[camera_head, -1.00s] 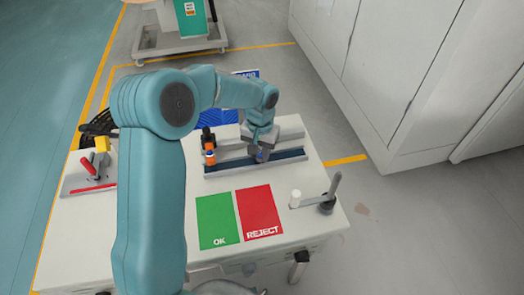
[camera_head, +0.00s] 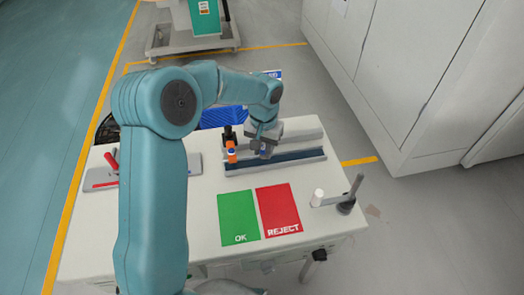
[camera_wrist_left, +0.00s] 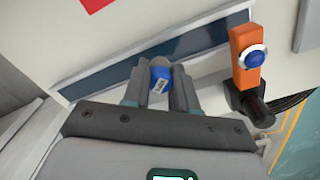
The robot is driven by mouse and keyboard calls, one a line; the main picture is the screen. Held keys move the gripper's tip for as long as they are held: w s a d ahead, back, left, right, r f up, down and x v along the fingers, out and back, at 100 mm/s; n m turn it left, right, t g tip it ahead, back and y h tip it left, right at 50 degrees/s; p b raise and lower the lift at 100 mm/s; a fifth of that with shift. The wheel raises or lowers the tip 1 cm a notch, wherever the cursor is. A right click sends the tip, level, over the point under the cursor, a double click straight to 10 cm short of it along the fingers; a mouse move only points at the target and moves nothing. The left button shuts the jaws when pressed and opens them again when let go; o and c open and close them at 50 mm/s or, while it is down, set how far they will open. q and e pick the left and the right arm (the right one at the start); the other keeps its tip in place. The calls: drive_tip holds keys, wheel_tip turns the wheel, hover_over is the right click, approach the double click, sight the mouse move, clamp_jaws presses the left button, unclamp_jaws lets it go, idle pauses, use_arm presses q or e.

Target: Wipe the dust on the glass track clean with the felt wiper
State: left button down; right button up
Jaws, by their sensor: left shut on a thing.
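The glass track (camera_head: 297,157) is a long dark blue strip in a grey frame on the white table; it crosses the wrist view diagonally (camera_wrist_left: 205,42). My left gripper (camera_head: 264,152) is over the track, left of its middle in the head view. Its fingers (camera_wrist_left: 160,88) are shut on the felt wiper (camera_wrist_left: 161,78), which shows as a small blue body with a grey end. The wiper's end lies over the strip; I cannot tell whether it touches the glass. No dust can be made out. My right gripper is not in view.
An orange block with a blue button (camera_head: 232,153) stands by the track's left end, close to my gripper. Green OK (camera_head: 238,217) and red REJECT (camera_head: 278,208) mats lie in front. A post with an arm and white cylinder (camera_head: 345,203) stands at right.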

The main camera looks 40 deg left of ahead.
use_arm(q)
drive_tip(key=shift+d+r, duration=0.1)
drive_tip(key=shift+r, duration=0.35)
drive_tip(key=shift+s+r+p, duration=0.2)
drive_tip(key=shift+r+p, duration=0.45)
drive_tip(key=shift+r, duration=0.1)
wheel_tip(320, 180, up, 2)
drive_tip(key=shift+w+r+p, duration=0.1)
drive_tip(key=shift+w+p, duration=0.05)
drive_tip(key=shift+p, duration=0.65)
drive_tip(key=shift+r+p, duration=0.5)
drive_tip(key=shift+r, duration=0.25)
